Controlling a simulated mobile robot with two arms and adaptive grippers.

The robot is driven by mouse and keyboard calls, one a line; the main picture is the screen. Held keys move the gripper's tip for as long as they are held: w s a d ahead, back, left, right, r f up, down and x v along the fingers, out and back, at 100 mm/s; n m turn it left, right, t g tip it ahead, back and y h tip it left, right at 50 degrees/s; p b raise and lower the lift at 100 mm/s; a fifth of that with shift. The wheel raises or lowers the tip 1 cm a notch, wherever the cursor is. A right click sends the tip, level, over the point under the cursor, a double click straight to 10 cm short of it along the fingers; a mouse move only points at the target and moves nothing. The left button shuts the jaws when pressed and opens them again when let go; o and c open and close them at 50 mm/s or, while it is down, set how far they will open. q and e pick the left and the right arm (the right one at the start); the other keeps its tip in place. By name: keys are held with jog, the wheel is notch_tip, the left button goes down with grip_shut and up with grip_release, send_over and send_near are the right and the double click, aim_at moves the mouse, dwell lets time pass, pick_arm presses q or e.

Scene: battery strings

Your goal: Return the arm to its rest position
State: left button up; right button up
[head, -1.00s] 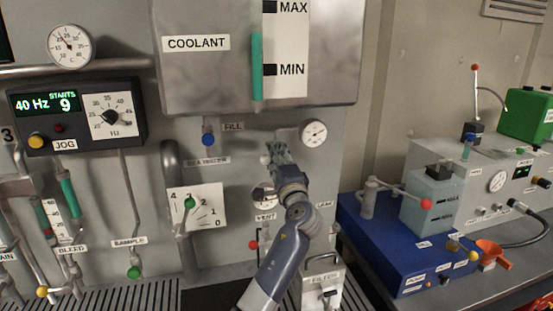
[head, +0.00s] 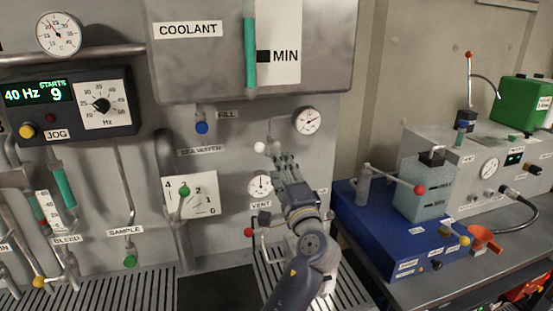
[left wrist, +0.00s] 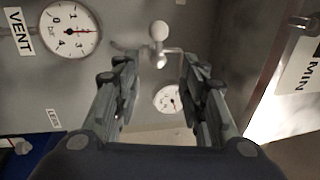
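My left gripper (head: 284,160) is in front of the grey panel, right of the VENT gauge (head: 260,186) and below a second round gauge (head: 308,121). Its wrist and forearm come up from the bottom of the head view. In the left wrist view the two fingers (left wrist: 160,92) stand apart with nothing between them. A white ball knob (left wrist: 158,31) on a thin valve stem lies beyond the fingertips, apart from them. In the head view this knob (head: 259,147) is just left of the fingertips. My right gripper is not in view.
A steel coolant tank (head: 200,65) overhangs the panel above the gripper. A red knob (head: 248,232) sits left of my wrist. To the right, a blue unit (head: 400,238) with a red-tipped lever (head: 419,190) stands on a bench. A slotted grate (head: 130,292) runs along the bottom.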

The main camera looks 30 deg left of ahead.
pick_arm(q)
jog(key=shift+s+d+f, duration=0.1)
jog(key=shift+s+d, duration=0.25)
dwell(0.3)
